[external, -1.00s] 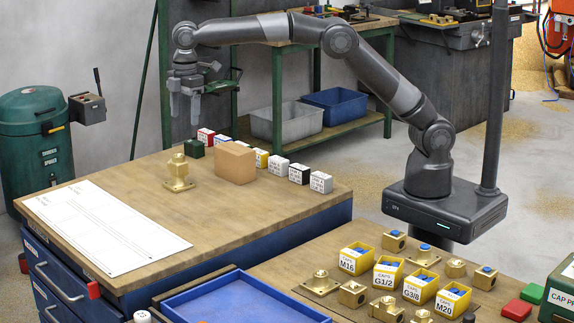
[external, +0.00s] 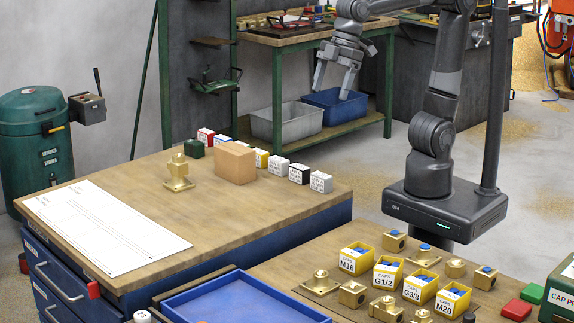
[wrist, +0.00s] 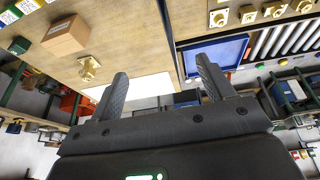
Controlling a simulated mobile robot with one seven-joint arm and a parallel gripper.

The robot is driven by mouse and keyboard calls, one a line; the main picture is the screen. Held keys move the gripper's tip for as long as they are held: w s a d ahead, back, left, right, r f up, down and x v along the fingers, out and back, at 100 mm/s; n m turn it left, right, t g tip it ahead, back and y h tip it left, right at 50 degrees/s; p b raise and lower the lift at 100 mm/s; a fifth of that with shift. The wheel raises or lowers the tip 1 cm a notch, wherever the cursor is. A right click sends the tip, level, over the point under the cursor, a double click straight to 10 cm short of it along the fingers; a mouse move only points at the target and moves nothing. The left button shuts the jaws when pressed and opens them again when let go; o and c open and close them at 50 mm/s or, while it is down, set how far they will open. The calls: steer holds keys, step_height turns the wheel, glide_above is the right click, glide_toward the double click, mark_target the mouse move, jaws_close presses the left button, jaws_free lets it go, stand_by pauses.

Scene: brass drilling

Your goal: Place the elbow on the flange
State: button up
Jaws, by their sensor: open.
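A brass fitting (external: 178,172) stands upright on the left wooden bench. Its wide square foot looks like the flange (external: 179,185), and a blocky upper part that looks like the elbow (external: 177,161) sits on top of it. I cannot tell how exactly the two are seated. The fitting also shows in the wrist view (wrist: 88,68). My gripper (external: 332,90) is open and empty, its fingers pointing down. It is raised, well to the right of the fitting in the external view, in front of the back shelf. Both fingers also show in the wrist view (wrist: 162,75).
A cardboard-brown block (external: 235,163), a dark green block (external: 195,148) and a row of labelled small boxes stand near the fitting. White paper (external: 105,227) lies on the bench. Yellow cap bins (external: 388,273) and brass parts fill the right bench, beside a blue tray (external: 240,302).

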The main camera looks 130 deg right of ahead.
steer(key=s+a+f, duration=0.3)
steer(key=s+f, duration=0.1)
steer(key=s, duration=0.2)
steer(key=s+a+f+t, duration=0.1)
steer(key=s+a+f, duration=0.2)
steer(key=s, duration=0.4)
steer(key=shift+s+a+f, duration=0.15)
steer(key=shift+a+f, duration=0.25)
steer(key=shift+f, duration=0.3)
